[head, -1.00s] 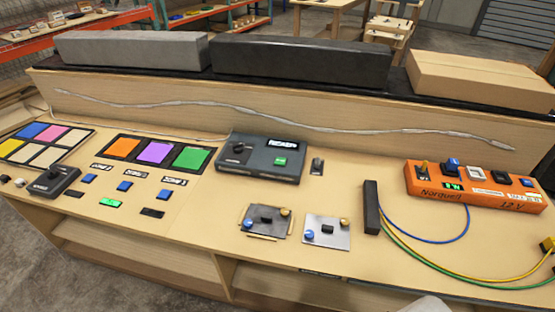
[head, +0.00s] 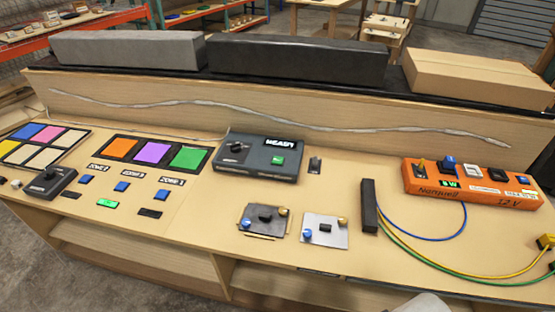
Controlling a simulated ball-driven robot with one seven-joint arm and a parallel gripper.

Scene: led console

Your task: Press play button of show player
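The show player looks to be the dark grey box (head: 258,170) at the middle of the console, with a lit display reading READY (head: 281,143). A black knob (head: 237,147) sits on its left side and a green button (head: 277,160), likely the play button, on its right. Nothing covers the button. My gripper is not in view; only a pale rounded shape, which I cannot identify, shows at the bottom edge.
Left are coloured panels (head: 152,153), zone switches (head: 121,187) and a knob box (head: 47,184). Right are an orange power supply (head: 470,184), a black block (head: 370,206) and loose cables (head: 440,239). Two small plates (head: 325,231) lie in front. Boxes (head: 480,80) line the back shelf.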

